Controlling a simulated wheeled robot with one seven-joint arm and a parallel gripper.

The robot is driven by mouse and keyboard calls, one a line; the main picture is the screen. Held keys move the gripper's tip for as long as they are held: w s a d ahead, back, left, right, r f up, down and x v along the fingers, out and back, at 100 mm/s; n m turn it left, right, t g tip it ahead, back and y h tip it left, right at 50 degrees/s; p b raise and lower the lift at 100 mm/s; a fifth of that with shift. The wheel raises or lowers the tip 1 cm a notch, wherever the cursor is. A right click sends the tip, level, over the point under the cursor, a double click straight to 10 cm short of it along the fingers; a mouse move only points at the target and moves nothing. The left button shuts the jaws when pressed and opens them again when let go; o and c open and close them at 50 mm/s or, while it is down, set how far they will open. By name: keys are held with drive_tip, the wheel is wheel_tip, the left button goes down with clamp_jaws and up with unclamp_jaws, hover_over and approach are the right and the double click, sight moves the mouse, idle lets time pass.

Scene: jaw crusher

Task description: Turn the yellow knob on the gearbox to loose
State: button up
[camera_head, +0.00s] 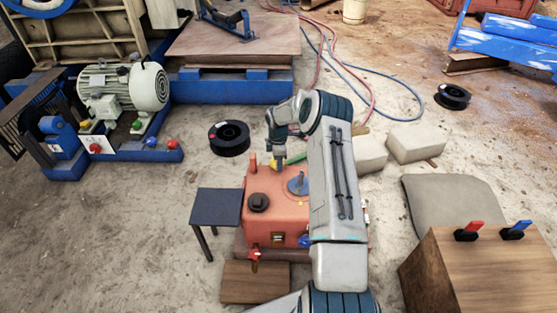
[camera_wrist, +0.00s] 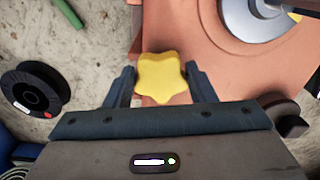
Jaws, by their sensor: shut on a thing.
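The yellow knob (camera_wrist: 160,78) is star-shaped and sits at the edge of the orange gearbox top in the wrist view. In the head view, a small part of the yellow knob (camera_head: 253,163) shows at the back left corner of the orange gearbox (camera_head: 270,222). My gripper (camera_wrist: 160,82) is shut on the knob, with one finger on each side of it. In the head view my gripper (camera_head: 266,163) points down at that corner and partly hides the knob. Any loose or tight marking cannot be made out.
A round grey cap (camera_wrist: 255,18) and a dark knob (camera_wrist: 282,115) stand on the gearbox near my gripper. A black spool (camera_head: 229,137) lies on the ground behind. A small dark table (camera_head: 217,206) stands left of the gearbox. Pale blocks (camera_head: 415,142) lie to the right.

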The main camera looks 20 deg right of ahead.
drive_tip(key=o, duration=1)
drive_tip(key=shift+r, duration=0.1)
wheel_tip(320, 180, up, 14)
drive_tip(key=p, duration=0.4)
drive_tip(key=shift+f, duration=0.2)
